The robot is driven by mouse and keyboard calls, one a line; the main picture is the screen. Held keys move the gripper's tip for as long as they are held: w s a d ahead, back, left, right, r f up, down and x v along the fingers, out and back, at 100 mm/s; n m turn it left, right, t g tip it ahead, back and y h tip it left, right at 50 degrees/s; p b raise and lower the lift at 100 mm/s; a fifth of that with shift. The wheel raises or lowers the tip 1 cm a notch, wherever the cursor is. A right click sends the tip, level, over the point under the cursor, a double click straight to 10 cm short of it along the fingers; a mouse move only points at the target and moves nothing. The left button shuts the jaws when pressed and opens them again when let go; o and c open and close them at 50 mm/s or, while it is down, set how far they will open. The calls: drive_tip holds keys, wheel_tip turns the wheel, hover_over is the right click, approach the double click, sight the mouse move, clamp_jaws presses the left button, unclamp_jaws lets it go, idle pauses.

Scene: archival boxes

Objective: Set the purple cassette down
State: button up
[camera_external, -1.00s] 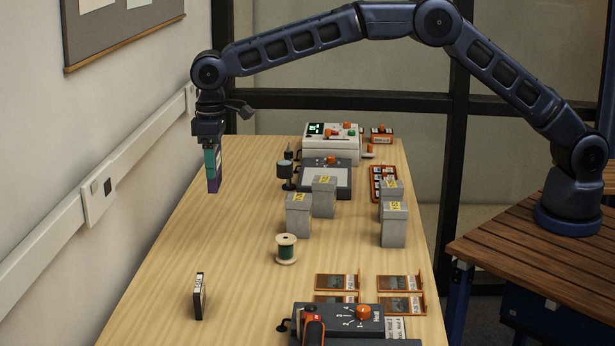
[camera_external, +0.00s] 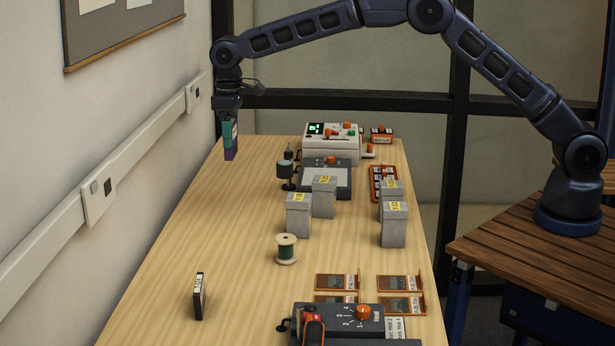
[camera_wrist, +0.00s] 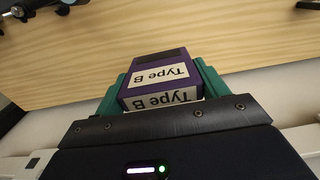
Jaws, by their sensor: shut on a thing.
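The purple cassette (camera_wrist: 158,82) has white labels reading "Type B" and sits between the green fingers of my gripper (camera_wrist: 160,92) in the wrist view. My gripper (camera_external: 230,135) is shut on it. In the external view the purple cassette (camera_external: 231,154) hangs upright below the fingers, near the table's far left edge. I cannot tell whether its lower end touches the table (camera_external: 190,230).
A black cassette (camera_external: 199,296) stands upright at the near left. The table's left side between is clear. A wall runs along the left.

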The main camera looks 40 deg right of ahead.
sight(234, 155)
wheel_tip(234, 155, down, 19)
drive_tip(key=shift+r, duration=0.2)
idle(0.4)
drive_tip(key=shift+f, duration=0.15)
drive_tip(key=o, duration=1)
drive_tip(key=shift+o, duration=0.2)
wheel_tip(234, 155, up, 12)
drive_tip(key=shift+r, duration=0.15)
